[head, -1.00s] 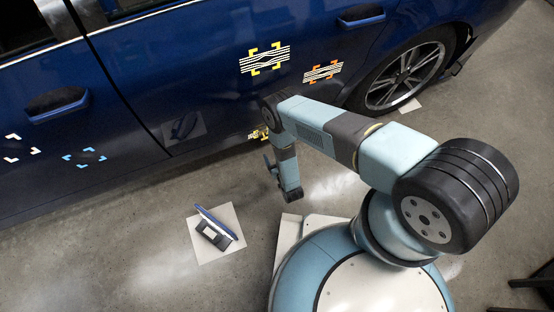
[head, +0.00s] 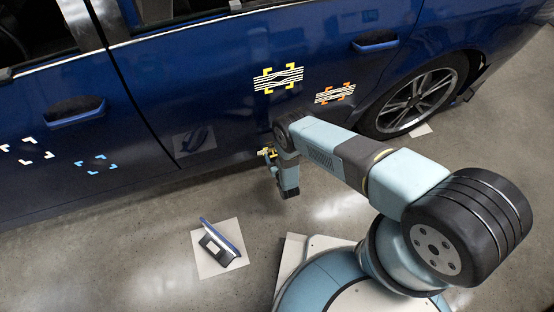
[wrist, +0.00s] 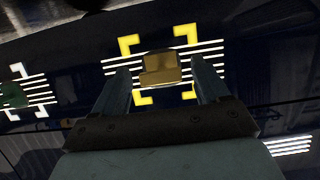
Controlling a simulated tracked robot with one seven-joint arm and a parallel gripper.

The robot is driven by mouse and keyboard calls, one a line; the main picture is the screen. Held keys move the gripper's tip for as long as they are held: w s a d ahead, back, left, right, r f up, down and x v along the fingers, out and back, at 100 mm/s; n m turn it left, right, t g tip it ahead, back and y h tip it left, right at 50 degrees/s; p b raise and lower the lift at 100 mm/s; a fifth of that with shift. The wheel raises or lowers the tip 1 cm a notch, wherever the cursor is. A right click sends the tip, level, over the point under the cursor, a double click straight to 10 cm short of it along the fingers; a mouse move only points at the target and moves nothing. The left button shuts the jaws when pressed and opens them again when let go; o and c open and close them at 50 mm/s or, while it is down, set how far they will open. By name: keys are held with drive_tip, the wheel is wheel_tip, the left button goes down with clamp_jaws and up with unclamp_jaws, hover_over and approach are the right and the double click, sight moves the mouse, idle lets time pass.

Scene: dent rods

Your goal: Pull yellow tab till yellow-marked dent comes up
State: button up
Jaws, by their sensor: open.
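The yellow tab (wrist: 161,69) sits on the dark panel in the wrist view, with yellow corner marks (wrist: 186,33) and white stripes around it. My gripper (wrist: 162,75) is open, one finger on each side of the tab, with a visible gap to each finger. In the head view, a yellow-cornered striped patch (head: 278,79) on the blue door has stripes that bend at its middle, showing a dent. A small yellow patch (head: 268,152) low on the car is partly hidden by my arm.
An orange-marked striped patch (head: 335,93) lies right of the yellow one. White (head: 27,152) and light-blue (head: 97,164) corner marks are on the left door. A blue-topped stand on a pale square (head: 219,249) rests on the floor.

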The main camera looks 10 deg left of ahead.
drive_tip(key=c, duration=1)
drive_tip(key=o, duration=0.4)
clamp_jaws()
drive_tip(key=shift+w+r, duration=0.1)
